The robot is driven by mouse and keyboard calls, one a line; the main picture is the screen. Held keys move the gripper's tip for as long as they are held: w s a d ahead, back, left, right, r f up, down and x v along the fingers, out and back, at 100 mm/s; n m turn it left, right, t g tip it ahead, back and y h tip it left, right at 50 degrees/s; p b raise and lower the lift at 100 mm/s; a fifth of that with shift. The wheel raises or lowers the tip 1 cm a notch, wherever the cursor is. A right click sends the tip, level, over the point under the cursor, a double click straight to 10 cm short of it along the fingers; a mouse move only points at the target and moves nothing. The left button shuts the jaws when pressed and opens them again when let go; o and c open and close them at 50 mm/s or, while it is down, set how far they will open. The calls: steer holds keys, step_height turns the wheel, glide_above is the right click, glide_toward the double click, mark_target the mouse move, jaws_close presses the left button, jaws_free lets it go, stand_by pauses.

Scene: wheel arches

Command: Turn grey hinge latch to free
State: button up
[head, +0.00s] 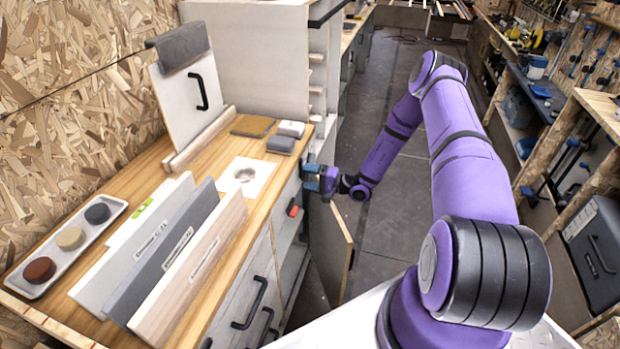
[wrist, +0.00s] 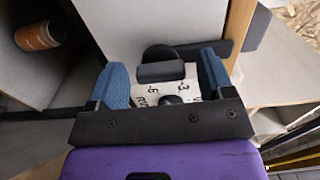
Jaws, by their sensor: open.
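My gripper (head: 320,178) is at the front of the wooden-topped cabinet, just above an open door. In the wrist view, my gripper (wrist: 164,76) has its two blue fingertips spread apart. A dark grey block (wrist: 162,72), which looks like the hinge latch, lies between the fingertips, with a gap visible on each side. Behind it is a rounded dark part. A white plate (wrist: 148,94) with black characters lies below the block; its text is partly hidden and not readable. In the head view the latch is hidden by my gripper.
The open cabinet door (head: 342,255) stands out below my gripper. An orange-red piece (head: 293,208) is on the cabinet front; an orange cylinder (wrist: 38,35) shows in the wrist view. Boards (head: 205,255) and a tray (head: 38,285) stand on the worktop. The aisle floor (head: 400,215) is clear.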

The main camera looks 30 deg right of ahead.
steer(key=v, duration=1)
steer(key=shift+s+d, duration=0.25)
steer(key=shift+s, duration=0.05)
steer(key=s+a+r+n+g+h, duration=0.1)
steer(key=s+a+r+n+g, duration=0.2)
steer(key=r, duration=0.7)
steer(key=s+a+r+n+g, duration=0.1)
steer(key=a+r+n+g, duration=0.3)
steer(key=r, duration=0.6)
steer(key=s+a+r+n+g+h, duration=0.15)
steer(key=a+r+g, duration=0.4)
steer(key=r, duration=0.55)
steer(key=s+a+r+t+h, duration=0.1)
steer(key=s+r+t+h, duration=0.1)
steer(key=s+r+h, duration=0.3)
steer(key=s+a+r+t+h, duration=0.1)
steer(key=s+r+t+h, duration=0.2)
steer(key=s+r, duration=1.1)
steer(key=s+h, duration=0.2)
steer(key=s, duration=0.4)
steer(key=shift+s+a+r, duration=0.25)
steer(key=shift+s+a, duration=0.05)
steer(key=shift+a, duration=0.1)
steer(key=shift+w+f, duration=0.1)
steer(key=shift+c, duration=0.2)
